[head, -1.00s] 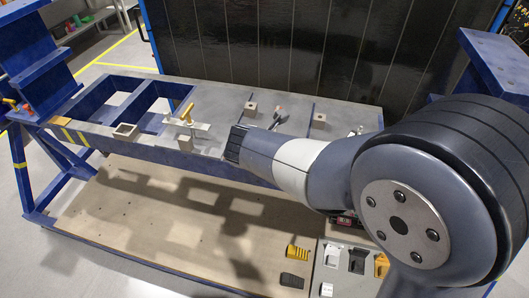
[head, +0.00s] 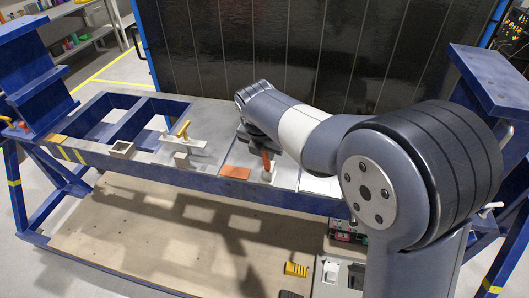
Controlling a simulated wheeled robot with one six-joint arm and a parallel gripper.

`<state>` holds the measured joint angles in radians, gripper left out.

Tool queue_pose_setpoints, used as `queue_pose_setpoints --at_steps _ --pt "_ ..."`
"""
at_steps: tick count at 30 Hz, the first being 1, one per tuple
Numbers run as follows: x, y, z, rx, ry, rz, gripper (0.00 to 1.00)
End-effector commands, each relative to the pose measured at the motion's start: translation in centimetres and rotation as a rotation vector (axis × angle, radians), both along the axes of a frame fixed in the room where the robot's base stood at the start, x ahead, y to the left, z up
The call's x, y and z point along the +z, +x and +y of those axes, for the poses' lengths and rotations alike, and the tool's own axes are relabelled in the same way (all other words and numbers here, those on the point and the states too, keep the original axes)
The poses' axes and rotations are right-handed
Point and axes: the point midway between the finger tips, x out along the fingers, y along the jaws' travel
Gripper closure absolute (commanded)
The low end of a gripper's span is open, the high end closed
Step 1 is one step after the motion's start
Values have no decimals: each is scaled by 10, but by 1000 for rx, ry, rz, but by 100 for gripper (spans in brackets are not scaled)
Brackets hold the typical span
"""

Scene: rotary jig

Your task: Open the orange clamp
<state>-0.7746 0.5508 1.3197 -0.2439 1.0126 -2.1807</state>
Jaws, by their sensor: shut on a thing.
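The orange clamp (head: 266,160) is on the blue-edged table, right of the middle, and its orange handle stands roughly upright. A small pale part shows at the foot of the handle. My gripper (head: 265,146) reaches down from the wrist to the top of the handle and is shut on it. My wrist and the dark jaws hide the upper end of the handle and the clamp's back side.
A flat orange plate (head: 235,172) lies left of the clamp. A dark panel (head: 250,50) rises behind the table. A yellow part (head: 296,269) sits on the lower shelf.

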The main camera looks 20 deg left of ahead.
Motion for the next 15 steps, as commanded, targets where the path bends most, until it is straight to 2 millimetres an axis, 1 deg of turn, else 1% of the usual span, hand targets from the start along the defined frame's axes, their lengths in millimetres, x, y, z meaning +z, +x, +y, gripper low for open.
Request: queue_pose_setpoints --at_steps 12,13,15 --pt "2 2 0 -1 2 2 100" --pt "2 2 0 -1 2 2 79" --pt "2 2 0 -1 2 2 74"
